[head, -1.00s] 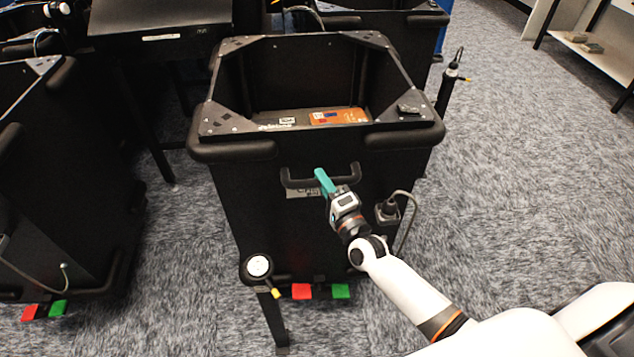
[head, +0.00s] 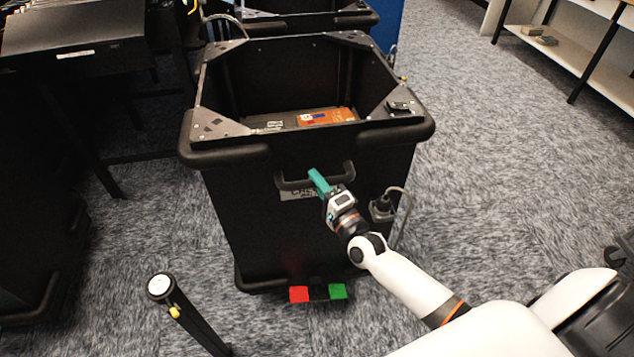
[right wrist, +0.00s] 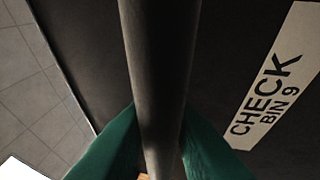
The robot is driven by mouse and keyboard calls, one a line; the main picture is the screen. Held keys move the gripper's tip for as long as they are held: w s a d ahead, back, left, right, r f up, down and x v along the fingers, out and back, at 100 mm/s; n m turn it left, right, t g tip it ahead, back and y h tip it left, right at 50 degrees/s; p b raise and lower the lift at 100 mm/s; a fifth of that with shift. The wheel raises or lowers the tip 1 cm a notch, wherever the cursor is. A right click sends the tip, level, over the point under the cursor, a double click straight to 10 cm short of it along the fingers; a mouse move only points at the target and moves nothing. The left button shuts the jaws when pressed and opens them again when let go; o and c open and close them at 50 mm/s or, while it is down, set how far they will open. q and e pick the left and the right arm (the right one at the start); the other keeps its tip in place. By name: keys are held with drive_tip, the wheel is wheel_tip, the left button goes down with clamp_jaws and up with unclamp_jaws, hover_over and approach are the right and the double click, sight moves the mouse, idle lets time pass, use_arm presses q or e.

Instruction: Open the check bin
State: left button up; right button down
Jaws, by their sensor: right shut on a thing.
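The check bin (head: 240,210) is a tall black open-topped bin in the middle of the head view. A black bar handle (head: 288,184) is on its front. My right gripper (head: 316,177), with green fingers, is shut on this handle. In the right wrist view the handle bar (right wrist: 158,60) runs between the two green fingers (right wrist: 158,125). A white label reading "CHECK BIN 9" (right wrist: 275,85) is beside the bar. An orange item (head: 325,117) lies inside the bin. My left gripper is not in view.
A post with a white round top (head: 160,285) stands at the lower left, apart from the bin. Red (head: 299,294) and green (head: 338,291) tabs are at the bin's foot. Another bin (head: 290,22) is behind, a black table (head: 75,35) at left. Carpet at right is clear.

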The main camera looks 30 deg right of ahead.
drive_tip(key=shift+d, duration=0.2)
drive_tip(key=shift+d, duration=0.1)
drive_tip(key=c, duration=1.3)
unclamp_jaws()
drive_tip(key=shift+s+d, duration=0.1)
drive_tip(key=shift+d, duration=0.05)
drive_tip(key=shift+s, duration=0.1)
drive_tip(key=p+v, duration=0.1)
drive_tip(key=v, duration=1.1)
drive_tip(key=shift+f, duration=0.15)
